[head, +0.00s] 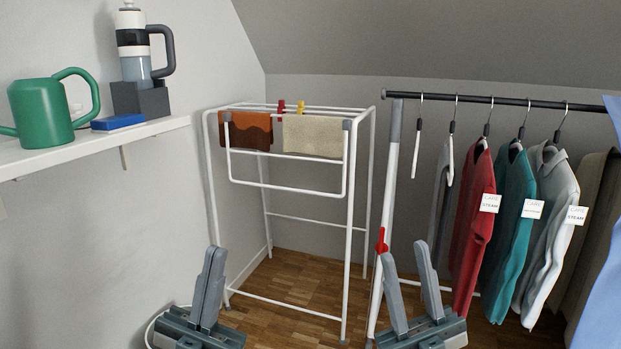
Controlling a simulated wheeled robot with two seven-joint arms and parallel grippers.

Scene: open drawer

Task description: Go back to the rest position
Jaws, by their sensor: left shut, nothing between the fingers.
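My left gripper (212,262) is at the bottom of the head view, left of centre, pointing up with its two fingers together and nothing between them. My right gripper (405,254) is at the bottom, right of centre, also pointing up. Its fingers stand apart with nothing seen between them. The arms behind the grippers are out of the picture.
A brown cloth (250,130) and a beige cloth (312,136) hang on the rack. At right, several garments, including a red shirt (474,230), hang from a black rail (480,99). A shelf (165,126) at left holds a green watering can (40,112). Wooden floor (290,275) shows between.

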